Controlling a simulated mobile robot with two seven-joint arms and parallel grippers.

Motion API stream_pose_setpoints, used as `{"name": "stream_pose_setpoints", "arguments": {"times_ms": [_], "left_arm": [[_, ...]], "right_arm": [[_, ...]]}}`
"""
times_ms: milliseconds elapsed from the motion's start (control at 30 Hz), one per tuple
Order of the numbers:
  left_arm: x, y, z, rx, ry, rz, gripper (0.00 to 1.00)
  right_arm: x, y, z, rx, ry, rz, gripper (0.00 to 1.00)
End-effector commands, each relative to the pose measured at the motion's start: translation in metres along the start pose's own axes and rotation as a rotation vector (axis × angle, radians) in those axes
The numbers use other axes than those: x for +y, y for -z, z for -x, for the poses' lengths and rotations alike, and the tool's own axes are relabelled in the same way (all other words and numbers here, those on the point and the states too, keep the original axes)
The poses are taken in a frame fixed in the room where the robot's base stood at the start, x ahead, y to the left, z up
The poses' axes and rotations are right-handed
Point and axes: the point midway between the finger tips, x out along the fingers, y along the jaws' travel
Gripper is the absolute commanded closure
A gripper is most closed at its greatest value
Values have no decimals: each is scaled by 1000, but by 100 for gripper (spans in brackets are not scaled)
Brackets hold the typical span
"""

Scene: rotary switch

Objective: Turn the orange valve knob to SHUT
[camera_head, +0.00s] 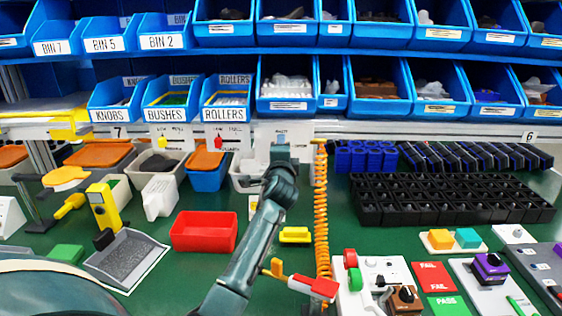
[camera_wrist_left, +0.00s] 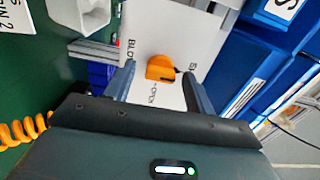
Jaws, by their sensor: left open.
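The orange valve knob (camera_wrist_left: 160,68) sits on a white panel (camera_wrist_left: 190,40) in the left wrist view. Print beside it reads "BLD", "OPEN" and a word starting with "S", partly cut off by a finger. A small dark mark shows on the knob's right edge. My left gripper (camera_wrist_left: 160,79) is open, one finger on each side of the knob, with a gap on both sides. In the head view my left gripper (camera_head: 281,152) is in front of the white panel (camera_head: 262,133) under the shelf and hides the knob. My right gripper is not in view.
Blue bins (camera_head: 285,84) fill the shelf above the gripper. An orange coiled hose (camera_head: 321,210) hangs just right of the arm. A red tray (camera_head: 204,231) lies to the left, and a black rack (camera_head: 440,198) stands to the right.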

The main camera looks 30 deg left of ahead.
Motion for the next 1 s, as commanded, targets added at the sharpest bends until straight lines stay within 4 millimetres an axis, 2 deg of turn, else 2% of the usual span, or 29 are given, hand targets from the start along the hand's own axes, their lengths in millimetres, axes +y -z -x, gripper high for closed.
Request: {"name": "stream_pose_setpoints", "arguments": {"times_ms": [167,400,600,800,1000], "left_arm": [[1,1,27,3,-1,2,45],[2,1,81,3,-2,3,45],[1,1,114,2,-1,2,45],[0,0,126,1,-1,2,45],[0,0,127,1,-1,2,45]], "right_arm": [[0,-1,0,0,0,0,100],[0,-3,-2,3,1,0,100],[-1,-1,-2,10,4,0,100],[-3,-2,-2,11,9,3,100],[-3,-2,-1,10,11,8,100]]}}
